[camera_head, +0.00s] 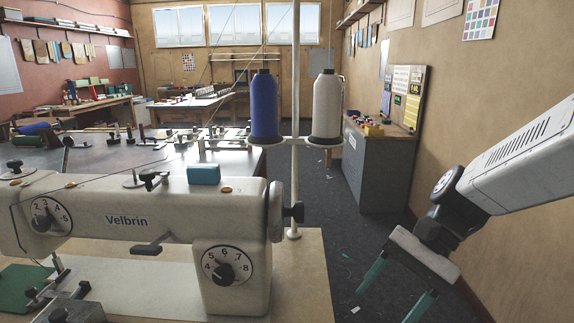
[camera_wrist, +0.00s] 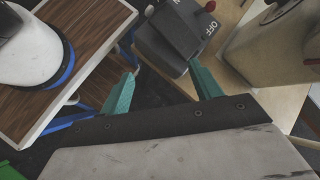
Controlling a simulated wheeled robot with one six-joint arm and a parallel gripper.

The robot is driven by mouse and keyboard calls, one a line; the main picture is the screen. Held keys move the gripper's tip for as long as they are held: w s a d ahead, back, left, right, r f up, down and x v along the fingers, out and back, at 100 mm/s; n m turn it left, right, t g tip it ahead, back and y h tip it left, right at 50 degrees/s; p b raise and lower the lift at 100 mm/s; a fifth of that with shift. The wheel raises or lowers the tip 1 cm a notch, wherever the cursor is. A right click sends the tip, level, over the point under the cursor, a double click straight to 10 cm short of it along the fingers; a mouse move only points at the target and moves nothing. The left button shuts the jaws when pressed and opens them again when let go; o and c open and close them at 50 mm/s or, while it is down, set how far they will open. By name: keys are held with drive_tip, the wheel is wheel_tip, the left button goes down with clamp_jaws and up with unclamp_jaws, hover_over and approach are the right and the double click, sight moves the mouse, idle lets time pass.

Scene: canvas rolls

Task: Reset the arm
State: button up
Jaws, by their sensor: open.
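My gripper (camera_head: 397,293) is at the right of the head view, at the end of my white arm. Its two green fingers are apart and point down and to the left. Nothing shows between them in the head view. In the wrist view my gripper (camera_wrist: 160,82) also has its fingers spread. A dark switch box (camera_wrist: 178,38) marked OFF lies beyond the fingertips there; I cannot tell any contact.
A cream Velbrin sewing machine (camera_head: 140,222) stands on a worktable (camera_head: 302,280) at the left. A blue thread cone (camera_head: 264,108) and a white thread cone (camera_head: 327,105) stand on a pole behind it. A grey cabinet (camera_head: 375,170) is by the right wall. Dark floor (camera_head: 345,235) lies between.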

drive_tip(key=s+d+r+n+t+h, duration=0.5)
drive_tip(key=s+d+n+h, duration=0.2)
drive_tip(key=s+d, duration=0.3)
drive_tip(key=shift+h, duration=0.4)
drive_tip(key=shift+d, duration=0.1)
